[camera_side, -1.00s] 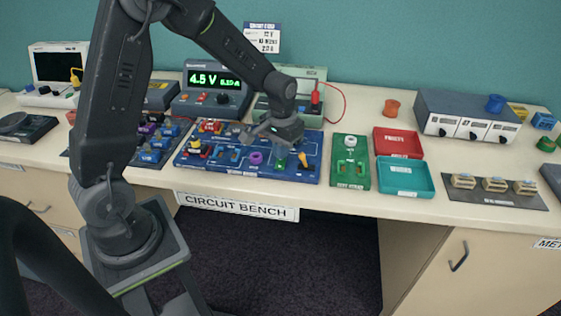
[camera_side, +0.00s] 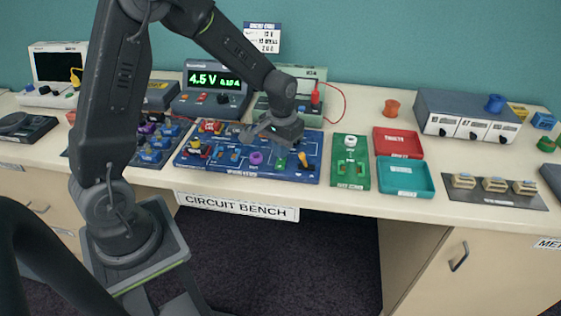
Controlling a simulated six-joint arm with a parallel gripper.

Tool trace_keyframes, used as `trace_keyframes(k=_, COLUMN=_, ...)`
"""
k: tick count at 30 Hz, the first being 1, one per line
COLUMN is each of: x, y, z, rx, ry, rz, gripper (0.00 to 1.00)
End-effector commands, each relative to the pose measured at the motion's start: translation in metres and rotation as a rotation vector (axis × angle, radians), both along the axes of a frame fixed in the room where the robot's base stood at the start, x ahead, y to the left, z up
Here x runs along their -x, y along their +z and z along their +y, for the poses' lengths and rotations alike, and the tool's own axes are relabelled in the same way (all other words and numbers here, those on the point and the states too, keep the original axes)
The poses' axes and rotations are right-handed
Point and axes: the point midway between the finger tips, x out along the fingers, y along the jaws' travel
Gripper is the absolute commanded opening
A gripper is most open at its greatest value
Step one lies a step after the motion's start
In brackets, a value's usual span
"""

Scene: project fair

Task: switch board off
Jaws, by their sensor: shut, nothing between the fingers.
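The blue circuit board (camera_side: 222,173) lies on the bench and carries several small parts. A purple knob (camera_side: 256,158), a green part (camera_side: 281,164) and an orange lever-like part (camera_side: 303,160) sit on its right half. Red and yellow parts sit on its left half. My arm and gripper hide part of the board's back edge. The switch's position is too small to read.
A power supply (camera_side: 213,91) reading 4.5 V stands behind the board. A green test stand (camera_side: 350,175), a red tray (camera_side: 398,143) and a teal tray (camera_side: 430,178) lie to the right. A dark rack of blue parts (camera_side: 127,150) is at left.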

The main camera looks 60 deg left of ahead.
Motion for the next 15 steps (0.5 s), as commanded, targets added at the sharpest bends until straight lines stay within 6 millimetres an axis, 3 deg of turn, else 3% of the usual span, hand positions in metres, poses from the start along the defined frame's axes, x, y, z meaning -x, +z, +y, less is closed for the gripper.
trace_keyframes(k=15, x=-0.001, y=0.041, z=0.0, rx=-0.001, ry=0.0, rz=-0.003, gripper=0.0)
